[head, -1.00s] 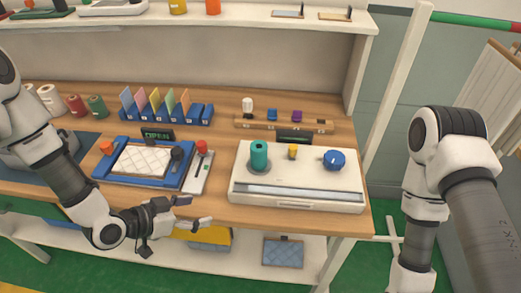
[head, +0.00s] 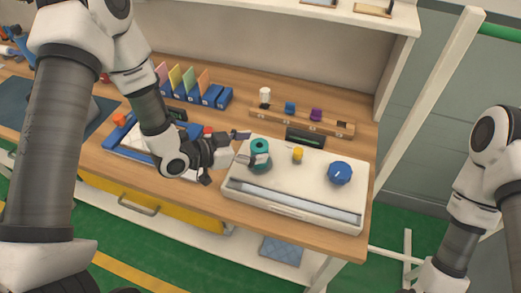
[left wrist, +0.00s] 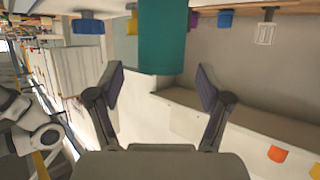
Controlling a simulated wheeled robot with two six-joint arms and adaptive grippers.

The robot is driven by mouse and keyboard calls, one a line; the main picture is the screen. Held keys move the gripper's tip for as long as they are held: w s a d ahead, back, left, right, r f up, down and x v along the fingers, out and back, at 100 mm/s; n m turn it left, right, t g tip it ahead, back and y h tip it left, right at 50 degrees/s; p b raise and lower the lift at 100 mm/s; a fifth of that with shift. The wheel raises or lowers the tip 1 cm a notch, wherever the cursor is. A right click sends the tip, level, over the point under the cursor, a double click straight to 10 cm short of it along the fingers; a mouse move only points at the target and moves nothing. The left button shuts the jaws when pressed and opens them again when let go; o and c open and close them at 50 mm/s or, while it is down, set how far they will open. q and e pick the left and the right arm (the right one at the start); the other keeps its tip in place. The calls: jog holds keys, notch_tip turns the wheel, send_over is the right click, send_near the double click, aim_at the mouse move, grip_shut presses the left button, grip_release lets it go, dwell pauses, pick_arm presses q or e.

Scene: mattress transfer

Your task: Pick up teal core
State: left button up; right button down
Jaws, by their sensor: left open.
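The teal core (head: 260,147) is a cylinder standing upright at the left end of the white machine (head: 310,175). My left gripper (head: 249,147) is just left of it, with the fingers pointing at it; one finger covers part of its lower side. In the left wrist view the teal core (left wrist: 163,38) hangs into the top of the picture, centred between the two spread fingers (left wrist: 161,84) and beyond their tips. The left gripper is open and empty. My right arm shows at the right edge, but its gripper is out of view.
A yellow knob (head: 298,155) and a blue dial (head: 340,173) stand on the machine right of the core. Behind is a wooden rack (head: 280,117) with white, blue and purple pieces. A blue-framed tray (head: 140,140) lies left, under my left arm.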

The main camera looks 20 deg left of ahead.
aim_at(263, 144)
pick_arm(q)
jog(key=x, duration=0.3)
jog(key=shift+w, duration=0.1)
jog(key=shift+s+a+r, duration=0.1)
jog(key=shift+s+a, duration=0.1)
jog(key=shift+s, duration=0.05)
jog(key=shift+s+a, duration=0.1)
jog(key=shift+c, duration=1.4)
jog(key=c, duration=1)
